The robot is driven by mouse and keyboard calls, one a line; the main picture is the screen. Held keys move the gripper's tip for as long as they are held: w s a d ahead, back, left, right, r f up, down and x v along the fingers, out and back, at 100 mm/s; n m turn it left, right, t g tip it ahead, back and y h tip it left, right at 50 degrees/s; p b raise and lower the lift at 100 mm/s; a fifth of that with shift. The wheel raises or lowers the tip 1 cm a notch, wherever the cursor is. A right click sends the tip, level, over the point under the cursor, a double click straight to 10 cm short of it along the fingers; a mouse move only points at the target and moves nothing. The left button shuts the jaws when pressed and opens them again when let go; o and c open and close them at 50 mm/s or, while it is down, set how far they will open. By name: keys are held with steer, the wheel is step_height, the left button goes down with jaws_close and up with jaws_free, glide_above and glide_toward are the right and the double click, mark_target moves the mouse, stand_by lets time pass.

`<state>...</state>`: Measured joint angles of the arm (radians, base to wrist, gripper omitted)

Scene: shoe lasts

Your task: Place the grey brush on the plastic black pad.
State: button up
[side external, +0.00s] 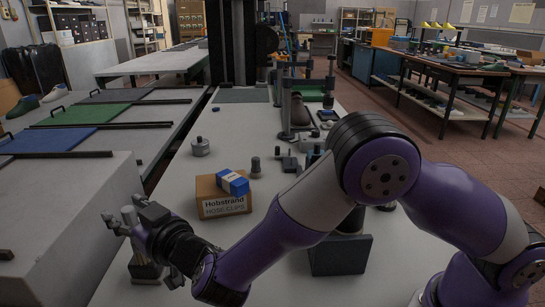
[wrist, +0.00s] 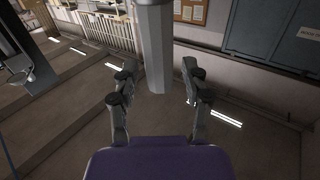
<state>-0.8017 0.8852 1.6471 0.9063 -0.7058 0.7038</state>
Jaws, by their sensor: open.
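My gripper (side external: 122,212) is at the lower left in the side view, near the bench's left edge. Its fingers are open in the wrist view (wrist: 158,80). A grey upright post (side external: 132,238) with a dark base stands at the gripper; in the wrist view the grey post (wrist: 155,45) shows between and beyond the fingers, with gaps at both sides. I cannot tell whether this post is the grey brush. A dark slab (side external: 341,256) stands near the bench's front, below my arm. I cannot tell whether it is the black pad.
A cardboard box (side external: 222,206) with a blue box (side external: 233,182) on top stands right of the gripper. A metal cylinder (side external: 200,147) and small dark fixtures (side external: 287,160) stand farther back. Bench space (side external: 225,255) is clear in front of the cardboard box.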

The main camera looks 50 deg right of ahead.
steer(key=s+d, duration=0.2)
steer(key=s, duration=0.5)
steer(key=s+d+r+m+g+h, duration=0.1)
steer(key=d+r+m+g+h, duration=0.2)
steer(key=d, duration=0.7)
steer(key=s+d+r+m+g+h, duration=0.1)
steer(key=s+d+m+g+h, duration=0.2)
steer(key=d, duration=0.7)
steer(key=s+d+n+g+y, duration=0.3)
steer(key=s+g, duration=0.3)
steer(key=s, duration=0.9)
steer(key=shift+r+n, duration=0.2)
steer(key=shift+n, duration=0.4)
